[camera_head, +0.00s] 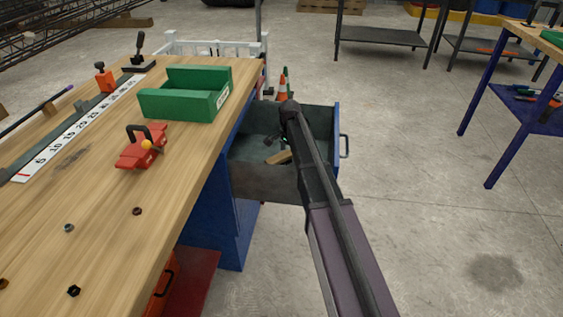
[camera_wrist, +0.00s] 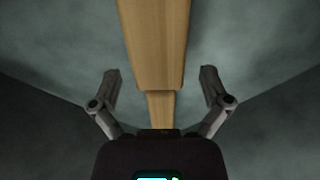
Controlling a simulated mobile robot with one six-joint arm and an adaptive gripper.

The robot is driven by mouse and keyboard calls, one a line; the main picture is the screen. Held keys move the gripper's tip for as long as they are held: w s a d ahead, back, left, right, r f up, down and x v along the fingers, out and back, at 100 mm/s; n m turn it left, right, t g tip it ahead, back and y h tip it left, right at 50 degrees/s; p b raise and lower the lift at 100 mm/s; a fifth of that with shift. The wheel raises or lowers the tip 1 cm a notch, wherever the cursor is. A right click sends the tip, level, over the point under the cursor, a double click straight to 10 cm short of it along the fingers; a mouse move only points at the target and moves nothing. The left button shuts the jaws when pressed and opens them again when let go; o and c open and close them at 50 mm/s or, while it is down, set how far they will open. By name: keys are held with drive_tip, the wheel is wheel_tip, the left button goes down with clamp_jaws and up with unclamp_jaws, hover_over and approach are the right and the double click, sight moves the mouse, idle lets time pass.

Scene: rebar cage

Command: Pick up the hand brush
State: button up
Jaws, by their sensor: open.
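A wooden piece, which looks like the hand brush (camera_wrist: 154,40), fills the upper middle of the wrist view. It has a wide part and a narrower neck; no bristles show. My gripper (camera_wrist: 159,73) is open, with one finger on each side of the wood and a gap on both sides. The wood lies in the open drawer (camera_head: 262,182) under the workbench. In the head view a small piece of wood (camera_head: 279,157) shows beside my arm, which partly hides the drawer's inside.
The drawer walls stand close around my gripper. The workbench (camera_head: 100,220) is at left, with a green bin (camera_head: 180,106) and a red clamp-like tool (camera_head: 140,153) on it.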

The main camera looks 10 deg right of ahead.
idle(0.4)
clamp_jaws()
drive_tip(key=shift+r, duration=0.15)
wheel_tip(320, 180, up, 10)
drive_tip(key=p, duration=1)
idle(0.8)
drive_tip(key=c, duration=0.8)
unclamp_jaws()
drive_tip(key=c, duration=0.4)
wheel_tip(320, 180, up, 43)
drive_tip(key=p, duration=4.3)
hover_over(289, 152)
